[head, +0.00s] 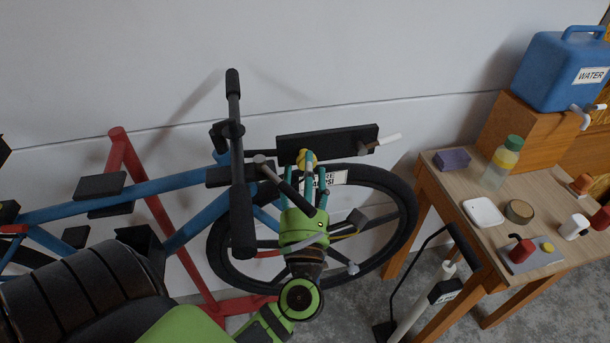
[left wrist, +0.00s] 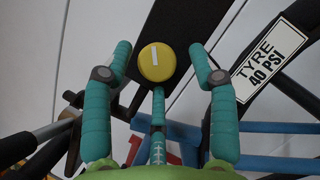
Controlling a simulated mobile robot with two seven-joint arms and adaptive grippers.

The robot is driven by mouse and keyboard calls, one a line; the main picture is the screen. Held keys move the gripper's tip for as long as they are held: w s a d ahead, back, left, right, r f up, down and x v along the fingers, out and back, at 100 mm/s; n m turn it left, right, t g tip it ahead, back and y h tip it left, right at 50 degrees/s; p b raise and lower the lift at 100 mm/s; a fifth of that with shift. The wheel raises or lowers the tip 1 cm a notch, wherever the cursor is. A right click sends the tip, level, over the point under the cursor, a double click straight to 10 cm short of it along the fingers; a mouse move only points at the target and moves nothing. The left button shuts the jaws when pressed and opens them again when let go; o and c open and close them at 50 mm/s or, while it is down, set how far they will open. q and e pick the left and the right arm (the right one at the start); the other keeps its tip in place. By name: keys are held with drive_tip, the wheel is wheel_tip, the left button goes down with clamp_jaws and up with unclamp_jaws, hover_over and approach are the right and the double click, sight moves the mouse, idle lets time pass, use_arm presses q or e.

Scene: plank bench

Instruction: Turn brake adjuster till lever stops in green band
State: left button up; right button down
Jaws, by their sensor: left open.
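The yellow round adjuster knob (head: 304,158) sits at the lower front of a dark board (head: 345,141) behind the bicycle's front end. In the left wrist view the knob (left wrist: 157,64) faces me, with a white mark across its face. My left gripper (head: 308,172) is open, its teal fingers just around the knob's sides. In the left wrist view the left gripper (left wrist: 160,58) shows a gap on each side of the knob. A pale lever (head: 385,139) sticks out at the board's right end. I cannot make out a green band. My right gripper is not in view.
The blue bicycle (head: 130,190) and its handlebar (head: 240,160) stand left of the gripper, close to it. The front wheel (head: 405,200) is behind it. A tyre label (left wrist: 272,58) is right of the fingers. A pump (head: 425,295) and a cluttered bench (head: 455,185) stand right.

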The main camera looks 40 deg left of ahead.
use_arm(q)
drive_tip(key=v, duration=1.1)
drive_tip(key=shift+f, duration=0.1)
